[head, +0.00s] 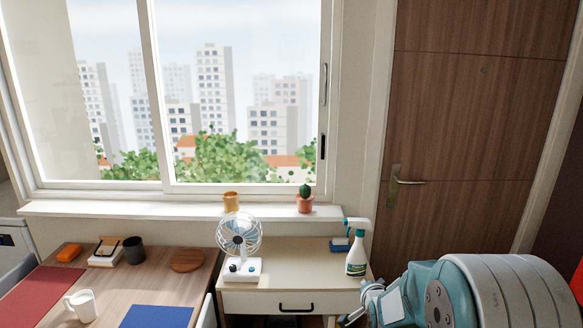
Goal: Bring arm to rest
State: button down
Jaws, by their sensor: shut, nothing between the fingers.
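My arm is folded low at the right of the head view, its large teal and grey links close to the camera. My gripper (349,318) shows small at the arm's left end, near the bottom edge and in front of the small white drawer table (290,262). It is shut and holds nothing. Much of it is cut off or hidden, so its fingers show poorly.
A spray bottle (356,256) stands on the drawer table's right end, just behind my gripper, near a blue sponge (340,244). A fan (240,240) stands at its left. A desk (150,285) with a mug (82,304) is further left. A wooden door (480,120) is behind.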

jog(key=s+a+r+n+g, duration=0.15)
jog(key=s+r, duration=0.25)
jog(key=s, duration=0.4)
jog(key=s+a+r+n+g, duration=0.1)
jog(key=s+r+n+g, duration=0.15)
jog(key=s+r, duration=0.4)
jog(key=s+a+r+n+g, duration=0.1)
jog(key=s+r+n, duration=0.2)
jog(key=s, duration=0.6)
jog(key=s+n+g, duration=0.2)
jog(key=s+n, duration=0.1)
jog(key=s, duration=0.8)
jog(key=shift+s+a, duration=0.35)
jog(key=shift+s, duration=0.05)
jog(key=shift+f, duration=0.1)
